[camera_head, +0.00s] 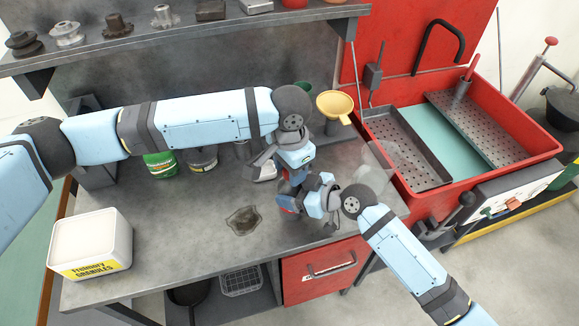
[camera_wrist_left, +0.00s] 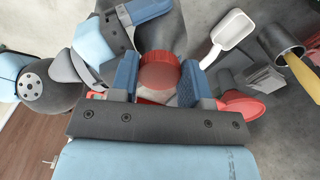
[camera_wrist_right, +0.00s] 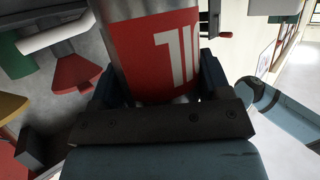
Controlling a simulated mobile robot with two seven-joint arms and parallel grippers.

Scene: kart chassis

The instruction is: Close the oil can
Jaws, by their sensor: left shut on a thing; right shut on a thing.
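My right gripper (camera_head: 318,198) is shut on this body. My left gripper (camera_head: 293,168) is above it, shut on a round red cap (camera_wrist_left: 160,72), which sits between the two blue fingers in the left wrist view. I cannot tell whether the cap is seated on the can's opening.
A tub of granules (camera_head: 92,246) stands at the bench's left end, and a dark oil patch (camera_head: 243,220) lies in the middle. A yellow funnel (camera_head: 336,104) and green tin (camera_head: 160,165) are behind. A red wash basin (camera_head: 505,165) is at right.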

